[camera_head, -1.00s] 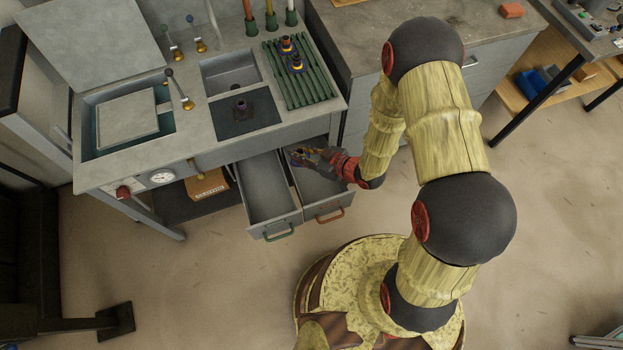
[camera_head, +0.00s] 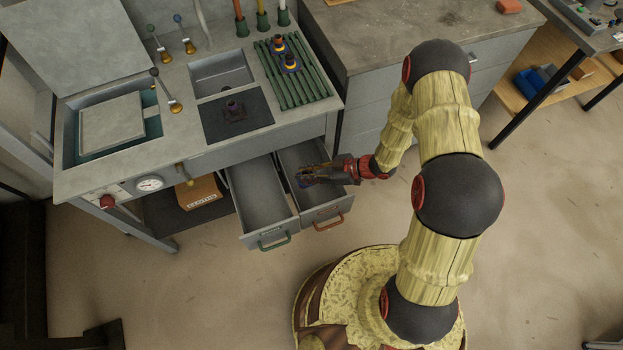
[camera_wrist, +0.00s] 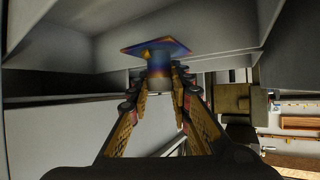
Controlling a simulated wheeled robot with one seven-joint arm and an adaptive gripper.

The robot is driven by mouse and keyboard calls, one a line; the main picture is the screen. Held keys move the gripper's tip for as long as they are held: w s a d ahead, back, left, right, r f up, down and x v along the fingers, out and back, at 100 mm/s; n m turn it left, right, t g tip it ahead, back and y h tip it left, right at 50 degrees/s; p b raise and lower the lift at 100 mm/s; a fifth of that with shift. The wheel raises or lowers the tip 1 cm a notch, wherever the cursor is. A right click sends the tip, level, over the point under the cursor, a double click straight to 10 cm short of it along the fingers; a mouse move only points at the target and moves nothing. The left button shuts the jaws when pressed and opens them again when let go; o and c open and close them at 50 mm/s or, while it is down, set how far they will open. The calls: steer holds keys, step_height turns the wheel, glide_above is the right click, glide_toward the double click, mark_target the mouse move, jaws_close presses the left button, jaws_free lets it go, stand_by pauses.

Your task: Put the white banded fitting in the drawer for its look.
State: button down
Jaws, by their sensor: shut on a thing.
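My gripper (camera_wrist: 160,88) is shut on a fitting (camera_wrist: 158,62) in the wrist view. The fitting has a square flange, blue with orange-yellow patches, and a short stem between the fingertips. The stem looks bluish above and pale below; any white band is unclear. In the head view my gripper (camera_head: 308,174) is at the right drawer (camera_head: 326,210), which is open and has an orange-red handle. The fingers largely hide the fitting there. The left drawer (camera_head: 250,228), with a green handle, is open too and looks empty. I cannot tell whether the fitting touches the drawer floor.
Lever valves and a gauge (camera_head: 149,184) are on the bench. A cardboard box (camera_head: 198,199) sits below. The floor at the front is clear.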

steer(key=f, duration=0.1)
steer(key=w+d, duration=0.1)
steer(key=f+b, duration=0.1)
steer(key=shift+w+d+f, duration=0.25)
steer(key=shift+d+f, duration=0.05)
steer(key=shift+w+d+f+b, duration=0.1)
steer(key=shift+f+b, duration=0.5)
steer(key=shift+f, duration=0.3)
steer(key=shift+w+d+f+b, duration=0.1)
steer(key=shift+f+b, duration=0.5)
steer(key=shift+f, duration=0.25)
steer(key=shift+f, duration=0.6)
steer(key=c, duration=1.6)
jaws_free()
steer(key=shift+c, duration=0.2)
